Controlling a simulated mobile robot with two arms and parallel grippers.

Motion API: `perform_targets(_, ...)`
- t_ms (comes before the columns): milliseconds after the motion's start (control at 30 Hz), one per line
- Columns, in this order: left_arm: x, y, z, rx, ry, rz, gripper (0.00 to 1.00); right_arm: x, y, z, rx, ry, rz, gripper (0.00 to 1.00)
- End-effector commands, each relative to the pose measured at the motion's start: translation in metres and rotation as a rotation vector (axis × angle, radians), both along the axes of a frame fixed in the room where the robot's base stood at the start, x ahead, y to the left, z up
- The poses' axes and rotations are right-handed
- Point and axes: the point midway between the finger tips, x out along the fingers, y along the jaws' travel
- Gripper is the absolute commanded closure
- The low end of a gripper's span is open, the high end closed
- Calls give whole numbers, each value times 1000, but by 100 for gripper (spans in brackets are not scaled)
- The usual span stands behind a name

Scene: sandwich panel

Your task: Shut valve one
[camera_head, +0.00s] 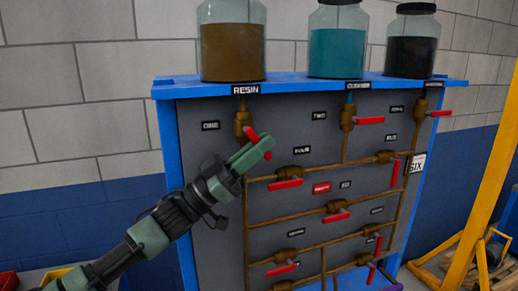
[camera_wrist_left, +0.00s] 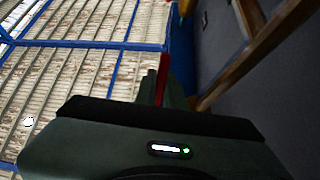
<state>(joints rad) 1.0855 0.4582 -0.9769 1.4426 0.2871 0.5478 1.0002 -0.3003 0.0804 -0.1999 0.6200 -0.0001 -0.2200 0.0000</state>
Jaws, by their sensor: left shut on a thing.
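Valve one is a brass valve (camera_head: 243,124) on the pipe under the RESIN jar, beside the label (camera_head: 210,125) at the upper left of the panel. Its red handle (camera_head: 251,134) slants down to the right from the body. My left gripper (camera_head: 256,152) is shut on this handle; the fingers hide its middle, and a red tip shows past them. In the left wrist view a red strip of the handle (camera_wrist_left: 164,76) shows at the fingers. My right gripper is not in view.
The grey panel (camera_head: 218,235) has a blue frame and several other red-handled valves on brass pipes. A RESIN jar (camera_head: 232,50), a teal jar (camera_head: 337,52) and a dark jar (camera_head: 411,57) stand on top. A yellow post (camera_head: 488,180) rises at the right.

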Motion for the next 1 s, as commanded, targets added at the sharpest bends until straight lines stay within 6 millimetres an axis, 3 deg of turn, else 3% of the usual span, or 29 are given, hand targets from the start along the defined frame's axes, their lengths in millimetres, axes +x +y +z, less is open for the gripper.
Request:
perform_targets(67,0,0,0,0,0,0,100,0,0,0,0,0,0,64)
perform_targets(100,0,0,0,0,0,0,87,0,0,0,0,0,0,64)
perform_targets(133,0,0,0,1,0,0,81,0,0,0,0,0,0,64)
perform_targets(500,0,3,-3,1,1,1,81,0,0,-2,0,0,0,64)
perform_targets(1000,-18,57,-45,1,1,1,81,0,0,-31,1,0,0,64)
